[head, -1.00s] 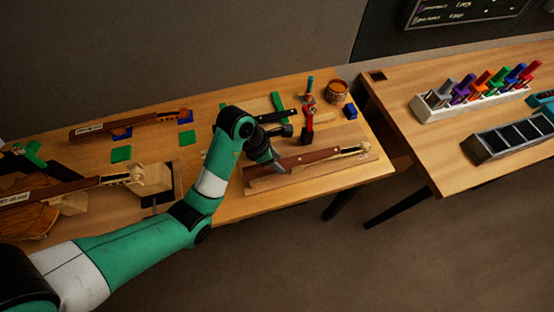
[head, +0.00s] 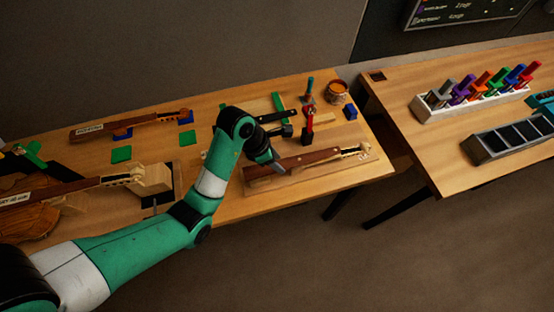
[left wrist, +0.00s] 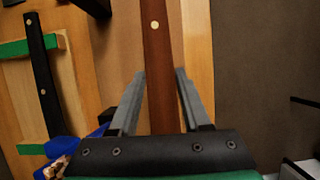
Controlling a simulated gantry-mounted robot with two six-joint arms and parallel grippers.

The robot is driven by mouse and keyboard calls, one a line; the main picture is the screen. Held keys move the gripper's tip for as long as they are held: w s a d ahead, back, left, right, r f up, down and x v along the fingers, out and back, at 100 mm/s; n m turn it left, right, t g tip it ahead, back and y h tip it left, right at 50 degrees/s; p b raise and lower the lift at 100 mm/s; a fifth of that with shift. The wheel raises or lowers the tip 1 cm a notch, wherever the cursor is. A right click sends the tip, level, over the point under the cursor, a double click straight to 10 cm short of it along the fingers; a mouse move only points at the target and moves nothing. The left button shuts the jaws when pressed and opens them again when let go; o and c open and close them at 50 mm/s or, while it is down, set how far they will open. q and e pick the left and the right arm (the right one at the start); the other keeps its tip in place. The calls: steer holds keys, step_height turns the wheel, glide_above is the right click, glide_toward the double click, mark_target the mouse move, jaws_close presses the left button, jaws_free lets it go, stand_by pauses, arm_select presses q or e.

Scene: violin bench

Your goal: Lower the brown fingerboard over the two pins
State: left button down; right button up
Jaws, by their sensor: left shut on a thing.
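The brown fingerboard (head: 312,157) lies lengthwise along a pale wooden neck piece (head: 350,150) on a light board near the table's front right. My left gripper (head: 275,165) is at the fingerboard's left part. In the left wrist view the fingerboard (left wrist: 161,65) runs between the two grey fingers (left wrist: 162,100), and the gripper is shut on it. One pale round spot (left wrist: 155,25) shows on its top face; I cannot tell if it is a pin or an open hole. Whether the underside touches the neck is hidden. My right gripper is not in view.
A black fingerboard (left wrist: 42,85) lies beside it with green pieces. A red-handled tool (head: 309,125), a round pot (head: 337,90) and a blue block (head: 350,111) stand behind. Other violin necks lie left. A second table (head: 450,165) stands right, across a gap.

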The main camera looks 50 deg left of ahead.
arm_select(q)
steer(key=shift+f+b, duration=0.6)
steer(key=shift+f, duration=0.25)
stand_by(0.8)
steer(key=shift+f+b, duration=0.2)
steer(key=shift+b, duration=0.15)
stand_by(0.4)
steer(key=shift+c, duration=1.4)
jaws_free()
steer(key=shift+r, duration=0.15)
